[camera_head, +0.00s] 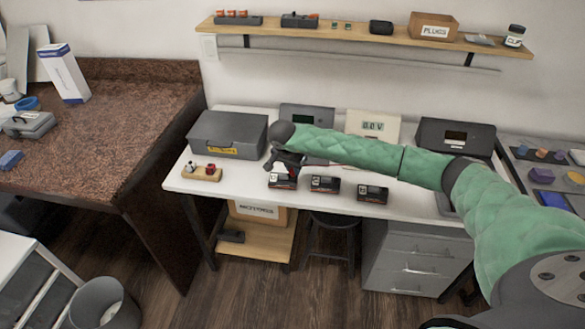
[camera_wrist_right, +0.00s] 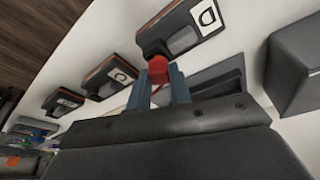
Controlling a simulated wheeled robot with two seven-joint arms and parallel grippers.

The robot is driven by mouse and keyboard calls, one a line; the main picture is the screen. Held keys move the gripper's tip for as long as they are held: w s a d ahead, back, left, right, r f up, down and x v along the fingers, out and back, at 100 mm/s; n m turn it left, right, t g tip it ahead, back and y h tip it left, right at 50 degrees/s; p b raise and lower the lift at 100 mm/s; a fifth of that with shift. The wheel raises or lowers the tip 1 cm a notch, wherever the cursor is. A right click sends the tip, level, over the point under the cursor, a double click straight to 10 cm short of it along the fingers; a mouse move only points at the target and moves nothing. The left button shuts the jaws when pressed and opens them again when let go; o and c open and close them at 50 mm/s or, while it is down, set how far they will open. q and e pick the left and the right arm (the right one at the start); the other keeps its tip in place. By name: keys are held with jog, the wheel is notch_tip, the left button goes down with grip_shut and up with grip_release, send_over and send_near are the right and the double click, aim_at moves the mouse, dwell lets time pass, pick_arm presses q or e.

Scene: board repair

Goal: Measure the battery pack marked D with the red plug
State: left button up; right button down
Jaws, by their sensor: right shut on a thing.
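Several dark battery packs with orange trim stand in a row along the white bench's front. The leftmost pack (camera_head: 282,181) is beneath my right gripper (camera_head: 287,161). In the right wrist view, the nearest pack (camera_wrist_right: 183,32) has a white label that seems to read D. My right gripper (camera_wrist_right: 163,85) is shut on the red plug (camera_wrist_right: 158,69), whose tip is at the pack's near end; I cannot tell whether it is seated. The middle pack (camera_head: 325,184) and right pack (camera_head: 372,194) stand apart. My left gripper is out of view.
A grey toolbox (camera_head: 228,135) stands left of the packs, with a wooden plug holder (camera_head: 201,172) before it. Dark boxes (camera_head: 456,136) stand at the back right, partly behind my right arm. A shelf (camera_head: 350,34) runs above the bench.

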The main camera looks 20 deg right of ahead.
jog(key=shift+f+b, duration=0.4)
dwell(0.4)
jog(key=c, duration=0.9)
grip_release()
jog(key=shift+r, duration=1.6)
jog(key=shift+r+p, duration=0.5)
jog(key=shift+r, duration=2.45)
jog(key=shift+a+f, duration=0.1)
